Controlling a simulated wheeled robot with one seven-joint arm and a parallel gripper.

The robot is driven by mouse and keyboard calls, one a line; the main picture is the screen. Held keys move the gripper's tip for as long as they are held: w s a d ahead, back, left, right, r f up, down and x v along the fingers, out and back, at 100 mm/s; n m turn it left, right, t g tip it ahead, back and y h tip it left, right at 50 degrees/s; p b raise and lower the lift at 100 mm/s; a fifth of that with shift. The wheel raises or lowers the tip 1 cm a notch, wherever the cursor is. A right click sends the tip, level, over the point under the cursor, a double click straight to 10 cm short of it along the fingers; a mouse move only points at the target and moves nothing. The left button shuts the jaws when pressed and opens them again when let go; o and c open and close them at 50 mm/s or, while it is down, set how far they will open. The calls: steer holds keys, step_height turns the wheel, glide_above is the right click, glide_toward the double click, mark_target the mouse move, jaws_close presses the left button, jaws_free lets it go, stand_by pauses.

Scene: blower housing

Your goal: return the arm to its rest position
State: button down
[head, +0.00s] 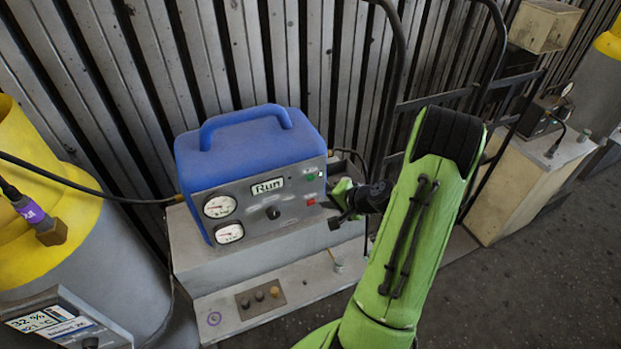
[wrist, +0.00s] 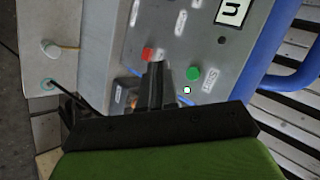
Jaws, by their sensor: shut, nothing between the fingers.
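My green arm reaches in from the bottom right of the head view, its elbow high and its forearm partly hidden behind the upper link. My black gripper (head: 340,221) is in front of the right end of the blue control box (head: 262,150), close to its panel. In the wrist view my gripper (wrist: 155,72) has its fingers together, with nothing between them. Its tips appear right by the red button (wrist: 147,54), with the green button (wrist: 193,74) to their right. I cannot tell whether the tips touch the panel. The display (head: 267,186) reads "Run".
The box stands on a grey plinth (head: 220,268). A yellow-topped grey cylinder (head: 110,235) is at left with a cable. A black tubular frame (head: 392,90) stands behind my arm. A beige cabinet (head: 515,185) is at right. Dark floor (head: 530,290) is open at lower right.

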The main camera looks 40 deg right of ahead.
steer(key=a+r+n+g, duration=0.4)
steer(key=a+r+n, duration=0.6)
steer(key=a, duration=0.6)
steer(key=s+a+r+n, duration=0.1)
steer(key=s+a+r, duration=0.2)
steer(key=s, duration=0.2)
steer(key=s+a+r+n+b, duration=0.1)
steer(key=s+a+r, duration=0.2)
steer(key=s, duration=0.3)
steer(key=s+a+r+n+h, duration=0.1)
steer(key=s+a+r+n, duration=0.1)
steer(key=s, duration=0.4)
steer(key=shift+a+r+b, duration=0.3)
steer(key=shift+a+r, duration=0.3)
steer(key=shift+a, duration=0.1)
